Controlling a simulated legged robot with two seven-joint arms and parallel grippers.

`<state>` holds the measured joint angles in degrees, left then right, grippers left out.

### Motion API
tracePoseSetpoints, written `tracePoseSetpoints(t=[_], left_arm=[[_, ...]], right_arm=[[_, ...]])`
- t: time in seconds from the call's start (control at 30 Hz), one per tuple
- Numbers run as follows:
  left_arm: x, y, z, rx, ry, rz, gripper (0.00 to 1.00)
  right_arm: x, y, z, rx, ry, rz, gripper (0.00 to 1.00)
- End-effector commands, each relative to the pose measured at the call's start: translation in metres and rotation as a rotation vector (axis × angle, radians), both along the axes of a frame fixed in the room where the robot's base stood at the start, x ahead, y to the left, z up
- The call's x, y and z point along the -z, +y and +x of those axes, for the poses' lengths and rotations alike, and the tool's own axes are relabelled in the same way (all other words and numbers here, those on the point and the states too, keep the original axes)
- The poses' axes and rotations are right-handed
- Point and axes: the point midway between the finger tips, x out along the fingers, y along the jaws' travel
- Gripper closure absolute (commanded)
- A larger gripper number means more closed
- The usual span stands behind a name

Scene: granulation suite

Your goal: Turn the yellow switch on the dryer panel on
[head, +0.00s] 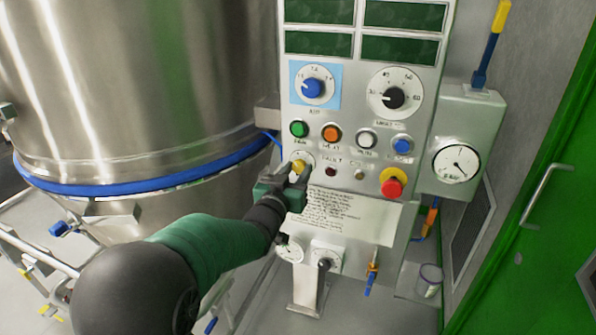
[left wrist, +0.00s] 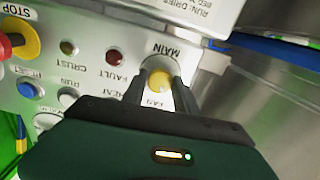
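The yellow switch (head: 298,167) is a small knob on a round white plate, low on the left of the dryer panel (head: 350,185). In the left wrist view the yellow switch (left wrist: 160,80) sits under the label MAIN, between the two dark fingers. My left gripper (head: 296,174) is at the switch, with a finger on each side of it. In the left wrist view the left gripper (left wrist: 160,92) has its fingers apart; I cannot tell whether they touch the knob. The switch's pointer direction is partly hidden. My right gripper is not in view.
Green (head: 298,129), orange (head: 331,133), white and blue buttons sit just above the switch. A red stop button on yellow (head: 393,182) is to the right. A steel vessel (head: 150,90) stands left, and a green door (head: 545,200) is at right.

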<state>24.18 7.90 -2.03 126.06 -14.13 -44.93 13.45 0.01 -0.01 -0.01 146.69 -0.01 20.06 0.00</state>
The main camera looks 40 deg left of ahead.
Motion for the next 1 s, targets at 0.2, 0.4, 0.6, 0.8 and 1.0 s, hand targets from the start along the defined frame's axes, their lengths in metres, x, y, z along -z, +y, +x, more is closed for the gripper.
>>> tracePoseSetpoints(t=[0.2,0.4,0.6,0.8,1.0], left_arm=[[0.0,-0.002,0.001,0.005,0.002,0.0,0.99],[0.001,-0.002,0.0,0.004,0.003,0.004,1.0],[0.003,-0.002,0.0,0.003,0.016,0.046,1.0],[0.004,-0.002,0.0,0.004,0.046,0.154,1.0],[0.005,-0.002,0.0,0.005,0.093,0.321,1.0]], right_arm=[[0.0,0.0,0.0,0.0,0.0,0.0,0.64],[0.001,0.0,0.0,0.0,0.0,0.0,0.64],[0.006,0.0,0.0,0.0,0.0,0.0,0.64],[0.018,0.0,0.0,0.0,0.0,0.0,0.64],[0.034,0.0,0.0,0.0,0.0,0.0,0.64]])
